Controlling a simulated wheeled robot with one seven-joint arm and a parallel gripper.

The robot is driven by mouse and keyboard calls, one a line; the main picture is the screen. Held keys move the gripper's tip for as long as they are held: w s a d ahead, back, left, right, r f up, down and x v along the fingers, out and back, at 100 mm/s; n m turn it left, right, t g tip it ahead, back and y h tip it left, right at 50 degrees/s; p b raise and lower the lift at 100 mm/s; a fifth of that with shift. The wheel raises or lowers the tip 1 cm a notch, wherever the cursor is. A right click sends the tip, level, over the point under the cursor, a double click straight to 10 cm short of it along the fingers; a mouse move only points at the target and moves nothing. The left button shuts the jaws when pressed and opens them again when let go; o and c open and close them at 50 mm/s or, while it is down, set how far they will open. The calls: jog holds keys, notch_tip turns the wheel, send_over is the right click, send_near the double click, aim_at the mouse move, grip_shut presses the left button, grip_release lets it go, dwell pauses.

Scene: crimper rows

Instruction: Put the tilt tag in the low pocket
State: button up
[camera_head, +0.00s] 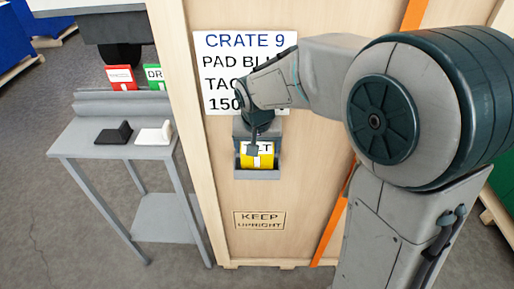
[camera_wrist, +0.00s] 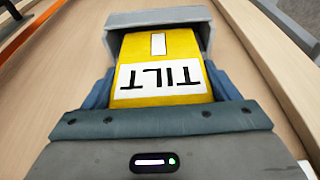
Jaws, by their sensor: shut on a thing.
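The yellow tilt tag (camera_head: 257,160) has a white label and sits upright at the front of the crate. Its lower end is at a grey pocket (camera_head: 257,174) fixed to the crate face, below the printed sign. In the wrist view the tag (camera_wrist: 161,47) reads TILT upside down, and its far end lies inside the grey pocket rim (camera_wrist: 158,17). My gripper (camera_head: 256,146) is shut on the tag, with a finger at each side in the wrist view (camera_wrist: 160,90). The pocket's floor is hidden, so I cannot tell whether the tag rests on it.
The wooden crate (camera_head: 215,190) carries a CRATE 9 sign (camera_head: 240,45), a KEEP UPRIGHT plate (camera_head: 259,220) and orange straps. A grey side table (camera_head: 85,140) at left holds a black holder (camera_head: 114,134), a white holder (camera_head: 153,133), a red card (camera_head: 120,77) and a green card (camera_head: 154,76).

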jog(key=shift+f, duration=0.85)
jog(key=shift+f, duration=0.25)
jog(key=o, duration=1)
jog(key=shift+r, duration=0.1)
jog(key=v, duration=1.2)
jog(key=s+d+f, duration=0.3)
jog(key=s+d, duration=0.4)
jog(key=s, duration=0.1)
jog(key=s+d+f, duration=0.3)
jog(key=s+d, duration=0.4)
jog(key=shift+s, duration=0.4)
